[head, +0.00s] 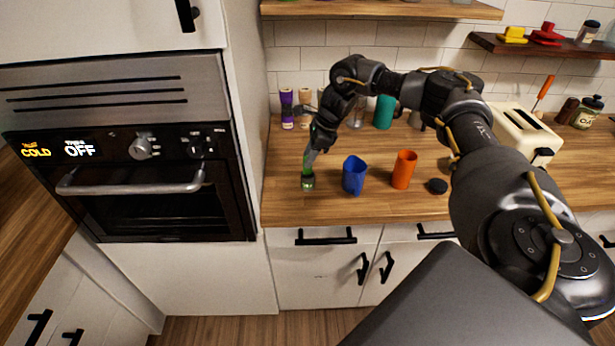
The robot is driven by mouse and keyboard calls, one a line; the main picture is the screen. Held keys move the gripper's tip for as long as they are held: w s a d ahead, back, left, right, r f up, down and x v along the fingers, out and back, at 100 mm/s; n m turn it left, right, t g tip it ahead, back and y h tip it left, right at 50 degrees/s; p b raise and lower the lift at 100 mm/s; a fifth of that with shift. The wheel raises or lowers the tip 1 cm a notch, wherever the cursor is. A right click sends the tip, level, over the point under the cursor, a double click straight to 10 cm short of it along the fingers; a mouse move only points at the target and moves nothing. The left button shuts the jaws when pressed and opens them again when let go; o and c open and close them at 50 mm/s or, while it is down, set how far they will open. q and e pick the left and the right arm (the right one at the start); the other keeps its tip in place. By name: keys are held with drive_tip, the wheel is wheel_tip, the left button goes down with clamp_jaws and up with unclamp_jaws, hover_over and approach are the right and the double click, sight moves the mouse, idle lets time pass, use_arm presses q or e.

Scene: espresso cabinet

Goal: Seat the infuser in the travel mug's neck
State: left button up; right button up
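My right gripper (311,154) reaches down at the left front of the wooden counter. It is directly above a small dark-green object (308,182), which may be the infuser. A green strip shows at the fingertips; I cannot tell whether they are closed on it. A blue cup (354,177) with an uneven rim stands just right of the gripper. An orange cup (404,170) stands further right, and a black round lid-like disc (437,186) lies beside it. I cannot tell which vessel is the travel mug. My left gripper is not in view.
A cream toaster (522,135) and jars (588,111) are at the right. An oven (140,165) stands at the left. My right arm crosses over the counter.

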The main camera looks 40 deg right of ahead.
drive_tip(key=shift+c, duration=0.3)
clamp_jaws()
drive_tip(key=shift+r, duration=0.1)
